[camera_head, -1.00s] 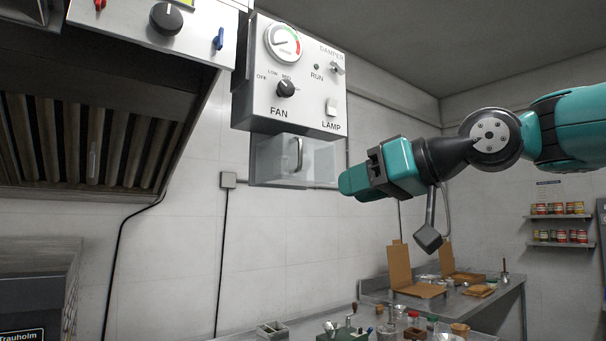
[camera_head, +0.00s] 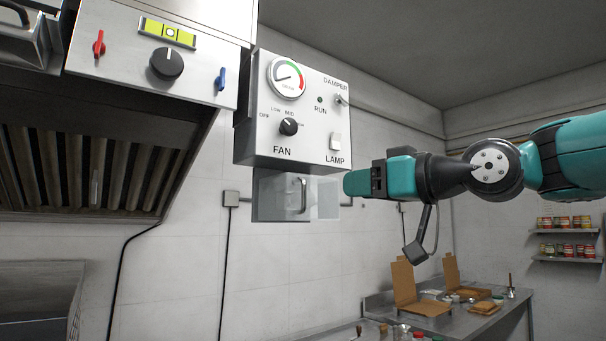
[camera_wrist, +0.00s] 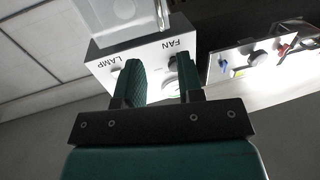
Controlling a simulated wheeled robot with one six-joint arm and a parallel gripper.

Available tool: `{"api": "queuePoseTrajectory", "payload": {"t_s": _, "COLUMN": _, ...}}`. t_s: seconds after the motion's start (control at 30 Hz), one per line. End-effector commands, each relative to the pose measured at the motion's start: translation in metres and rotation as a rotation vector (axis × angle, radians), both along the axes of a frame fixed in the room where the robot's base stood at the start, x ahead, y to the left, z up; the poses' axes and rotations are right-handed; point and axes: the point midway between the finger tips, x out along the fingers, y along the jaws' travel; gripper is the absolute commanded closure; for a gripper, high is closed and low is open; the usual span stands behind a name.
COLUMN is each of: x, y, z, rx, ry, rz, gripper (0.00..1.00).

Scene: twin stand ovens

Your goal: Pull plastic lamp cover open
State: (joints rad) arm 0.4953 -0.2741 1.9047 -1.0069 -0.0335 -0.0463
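A clear plastic cover (camera_head: 270,196) hangs under the grey control box (camera_head: 307,145). It has a metal handle (camera_head: 302,195) on its front. The LAMP switch (camera_head: 335,142) is on the box face above and to the right of it. My gripper (camera_head: 352,183) is just right of the cover in the head view; I cannot tell whether they touch. In the wrist view my gripper (camera_wrist: 160,78) is open with nothing between its two fingers. The clear cover also shows at the top of the wrist view (camera_wrist: 115,20), beyond the fingertips.
A hood with metal filters (camera_head: 90,165) is on the left, below a panel with a black knob (camera_head: 167,64). A steel counter (camera_head: 470,325) with cardboard boxes and jars stands low at the right. Shelves of jars (camera_head: 567,232) are on the far wall.

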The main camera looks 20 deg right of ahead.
Motion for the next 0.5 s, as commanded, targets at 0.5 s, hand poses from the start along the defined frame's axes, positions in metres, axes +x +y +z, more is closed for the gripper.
{"api": "queuePoseTrajectory", "payload": {"t_s": 0.5, "x": 0.091, "y": 0.052, "z": 0.002, "rx": -0.001, "ry": 0.004, "rz": 0.004, "gripper": 0.66}}
